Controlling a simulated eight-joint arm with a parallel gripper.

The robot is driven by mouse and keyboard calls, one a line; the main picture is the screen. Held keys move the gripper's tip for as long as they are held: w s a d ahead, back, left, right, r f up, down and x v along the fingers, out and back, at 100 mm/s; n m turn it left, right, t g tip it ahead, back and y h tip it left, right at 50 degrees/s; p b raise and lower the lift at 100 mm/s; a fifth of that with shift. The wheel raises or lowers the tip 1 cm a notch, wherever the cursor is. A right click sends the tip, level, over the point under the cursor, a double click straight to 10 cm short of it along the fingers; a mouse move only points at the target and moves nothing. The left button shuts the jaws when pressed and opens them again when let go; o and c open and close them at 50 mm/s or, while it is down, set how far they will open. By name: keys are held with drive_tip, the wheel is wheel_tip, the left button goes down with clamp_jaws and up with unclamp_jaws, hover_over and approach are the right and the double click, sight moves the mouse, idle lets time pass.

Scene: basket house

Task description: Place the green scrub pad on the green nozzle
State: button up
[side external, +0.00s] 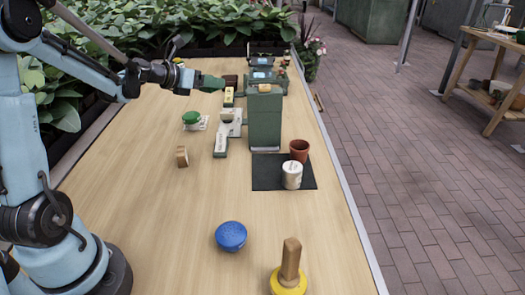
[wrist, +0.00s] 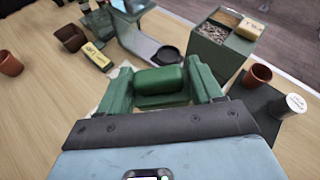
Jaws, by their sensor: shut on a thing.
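My gripper (side external: 208,83) is raised over the far left part of the table, with green fingers. In the wrist view my gripper (wrist: 162,88) is shut on a green block-like thing (wrist: 162,80), which looks like the green scrub pad. In the side view the pad cannot be told apart from the green fingers. A green round-topped thing (side external: 191,118) sits on a white sheet on the table, below and slightly left of the gripper. It may be the green nozzle, but I cannot tell. In the wrist view it is hidden behind the gripper and the held thing.
A tall green box (side external: 264,118) stands right of the gripper. A terracotta pot (side external: 300,150) and white can (side external: 292,175) stand on a dark mat (side external: 268,178). A wooden block (side external: 182,156) and blue domed thing (side external: 231,236) are nearer. The near middle table is mostly clear.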

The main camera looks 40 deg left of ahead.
drive_tip(key=shift+d+r+m+y, duration=0.2)
drive_tip(key=shift+d+m+y, duration=0.25)
drive_tip(key=shift+m+y, duration=0.05)
drive_tip(key=shift+a+f, duration=0.1)
drive_tip(key=shift+a, duration=0.2)
hover_over(191, 113)
wheel_tip(191, 113, down, 7)
drive_tip(key=shift+r, duration=0.15)
drive_tip(key=shift+a+f, duration=0.1)
drive_tip(key=shift+f, duration=1.9)
drive_tip(key=shift+f, duration=0.1)
drive_tip(key=o, duration=1.1)
drive_tip(key=shift+o, duration=0.2)
